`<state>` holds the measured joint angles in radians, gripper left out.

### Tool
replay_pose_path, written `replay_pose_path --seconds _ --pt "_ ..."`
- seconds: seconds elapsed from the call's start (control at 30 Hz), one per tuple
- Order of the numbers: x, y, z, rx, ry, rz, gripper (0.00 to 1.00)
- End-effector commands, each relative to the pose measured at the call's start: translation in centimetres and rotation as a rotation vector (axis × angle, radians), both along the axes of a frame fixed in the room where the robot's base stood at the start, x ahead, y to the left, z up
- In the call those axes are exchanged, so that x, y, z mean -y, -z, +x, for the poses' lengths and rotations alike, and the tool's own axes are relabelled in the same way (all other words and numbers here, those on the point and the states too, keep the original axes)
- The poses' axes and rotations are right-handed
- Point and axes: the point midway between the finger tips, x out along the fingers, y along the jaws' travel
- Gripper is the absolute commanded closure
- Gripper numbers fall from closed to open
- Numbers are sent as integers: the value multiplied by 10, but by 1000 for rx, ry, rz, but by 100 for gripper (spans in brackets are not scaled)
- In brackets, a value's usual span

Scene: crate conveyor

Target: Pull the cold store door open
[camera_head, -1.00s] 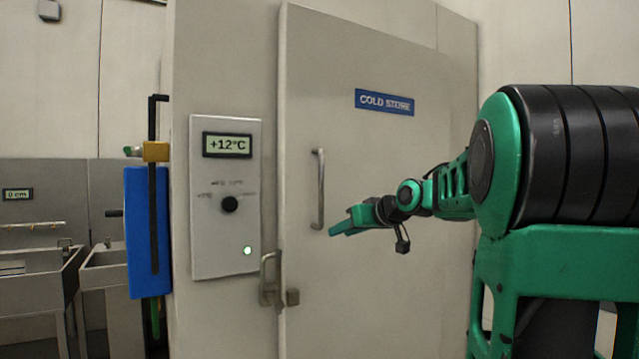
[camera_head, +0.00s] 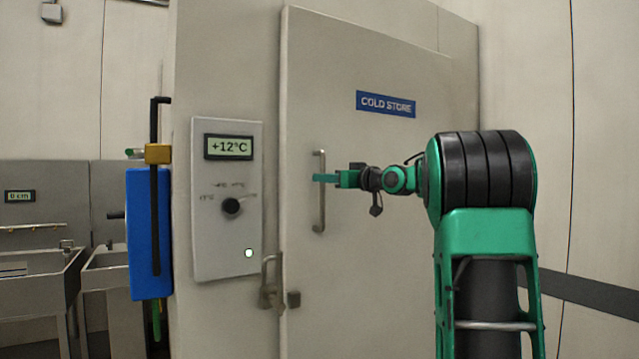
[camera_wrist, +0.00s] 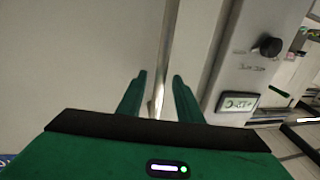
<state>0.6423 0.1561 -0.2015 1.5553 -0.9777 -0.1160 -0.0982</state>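The cold store door (camera_head: 400,220) is a large grey panel with a blue "COLD STORE" sign (camera_head: 385,104). It looks closed, flush in its frame. Its upright metal bar handle (camera_head: 321,215) is near the left edge of the door. My gripper (camera_head: 324,178) is at the upper-middle of this handle and overlaps it in the head view. In the wrist view my gripper (camera_wrist: 158,76) is open, its two green fingers apart, with a narrow bright strip between them. I cannot tell if the fingers touch the handle.
A control panel (camera_head: 227,265) left of the door shows +12°C, with a black knob (camera_head: 231,206) and a lit round light. A metal latch (camera_head: 268,285) sits low at the door's left edge.

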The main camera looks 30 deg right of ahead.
Motion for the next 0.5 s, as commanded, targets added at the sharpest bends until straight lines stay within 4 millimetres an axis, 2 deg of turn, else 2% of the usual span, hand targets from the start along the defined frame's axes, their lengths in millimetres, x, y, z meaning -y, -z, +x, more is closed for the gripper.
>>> replay_pose_path --seconds 0.2,0.5 --pt "-3 0 20 0 -1 0 68" --pt "-3 0 23 0 0 0 68"
